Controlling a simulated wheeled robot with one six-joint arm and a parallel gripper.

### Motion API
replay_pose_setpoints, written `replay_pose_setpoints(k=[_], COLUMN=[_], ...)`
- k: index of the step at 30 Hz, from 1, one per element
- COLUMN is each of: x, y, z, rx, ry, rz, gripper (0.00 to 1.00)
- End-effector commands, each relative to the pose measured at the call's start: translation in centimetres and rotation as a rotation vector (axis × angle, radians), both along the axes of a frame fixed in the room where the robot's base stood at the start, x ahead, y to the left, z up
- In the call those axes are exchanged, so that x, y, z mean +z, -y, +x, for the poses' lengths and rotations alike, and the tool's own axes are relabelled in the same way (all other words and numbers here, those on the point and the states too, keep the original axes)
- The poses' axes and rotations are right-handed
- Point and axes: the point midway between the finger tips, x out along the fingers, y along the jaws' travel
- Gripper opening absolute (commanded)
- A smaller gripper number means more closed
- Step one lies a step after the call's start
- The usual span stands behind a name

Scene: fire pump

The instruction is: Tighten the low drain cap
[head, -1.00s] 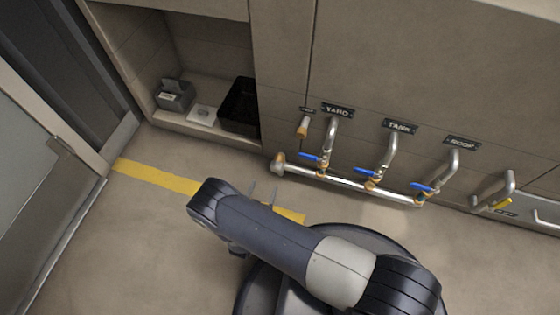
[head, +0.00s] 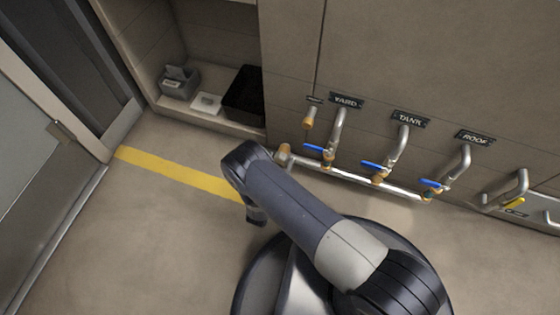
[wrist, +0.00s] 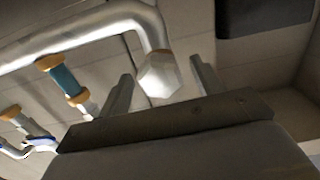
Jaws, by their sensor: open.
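The drain cap (wrist: 160,76) is a pale, many-sided cap on the downturned end of a silver pipe (wrist: 105,22) in the wrist view. My gripper (wrist: 161,67) is open, with one finger on each side of the cap in that picture. No contact shows, and I cannot tell whether the fingertips reach around the cap or stop short of it. In the head view the left end of the low pipe (head: 283,153) shows a brass-coloured fitting just beyond my wrist. My arm hides most of my gripper there.
Blue-handled valves sit along the low pipe under the YARD (head: 346,101), TANK (head: 409,118) and ROOF (head: 474,137) labels. A brass-tipped stub (head: 309,120) is above. A niche at left holds a black bin (head: 244,95) and a grey box (head: 179,82). Floor at left is clear.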

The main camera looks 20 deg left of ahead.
Motion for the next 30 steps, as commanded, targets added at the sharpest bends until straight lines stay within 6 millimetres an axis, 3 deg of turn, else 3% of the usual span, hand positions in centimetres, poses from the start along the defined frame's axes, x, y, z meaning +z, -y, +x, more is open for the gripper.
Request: replay_pose_setpoints(k=[11,27,30], x=[0.05,0.04,0.03], y=[0.06,0.04,0.04], z=[0.73,0.69,0.69], rx=[0.001,0.001,0.001], ry=[0.001,0.0,0.0], rz=[-0.001,0.0,0.0], gripper=[0.63,0.21,0.19])
